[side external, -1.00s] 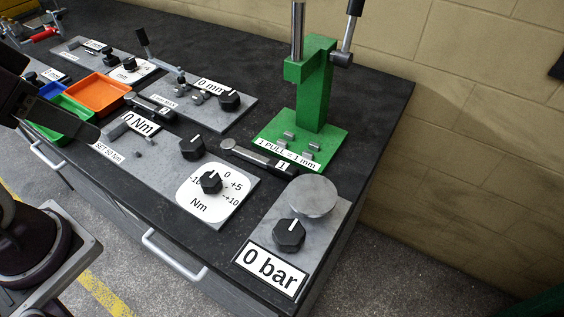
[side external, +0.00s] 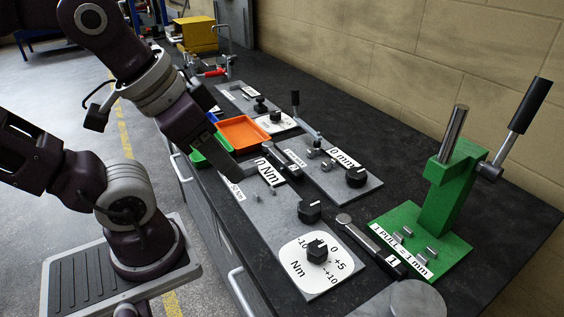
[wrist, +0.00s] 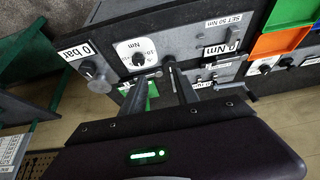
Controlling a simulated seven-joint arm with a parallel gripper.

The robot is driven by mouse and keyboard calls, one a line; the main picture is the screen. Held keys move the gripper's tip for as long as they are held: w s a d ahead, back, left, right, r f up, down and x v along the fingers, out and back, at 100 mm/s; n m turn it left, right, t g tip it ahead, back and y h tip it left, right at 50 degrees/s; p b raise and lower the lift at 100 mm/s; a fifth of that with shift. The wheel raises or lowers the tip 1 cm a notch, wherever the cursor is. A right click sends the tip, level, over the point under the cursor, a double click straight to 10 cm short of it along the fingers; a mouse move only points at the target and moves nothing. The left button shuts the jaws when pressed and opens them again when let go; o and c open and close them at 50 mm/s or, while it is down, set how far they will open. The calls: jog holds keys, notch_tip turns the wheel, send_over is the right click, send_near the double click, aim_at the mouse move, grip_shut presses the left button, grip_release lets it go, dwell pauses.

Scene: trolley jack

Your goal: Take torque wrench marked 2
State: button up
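The torque wrench marked 2 (side external: 280,159) lies on the dark worktop in the side external view, between the 0 Nm panel and the 0 mm panel. Its label end faces right. A similar wrench marked 1 (side external: 370,243) lies nearer, beside the green press. My gripper (wrist: 161,72) has its two fingers apart in the wrist view, with nothing visibly held between them. In the side external view my gripper is above the left part of the bench, left of wrench 2 and apart from it. I cannot pick out wrench 2 clearly in the wrist view.
Orange (side external: 243,131) and green (side external: 208,154) trays sit beyond the 0 Nm panel. The green press (side external: 445,199) stands at right with its lever raised. Panels with knobs (side external: 317,251) crowd the bench.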

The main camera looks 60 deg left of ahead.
jog(key=o, duration=0.3)
jog(key=m+g+y, duration=0.6)
jog(key=m+y, duration=0.7)
jog(key=m, duration=0.5)
send_near(282, 158)
jog(key=shift+s+a+f, duration=0.2)
jog(key=shift+a+f, duration=0.35)
jog(key=shift+y, duration=0.3)
jog(key=x, duration=0.6)
jog(key=shift+w+a, duration=0.15)
jog(key=shift+a, duration=0.05)
jog(key=shift+a+f, duration=0.15)
jog(key=shift+a, duration=0.05)
grip_shut()
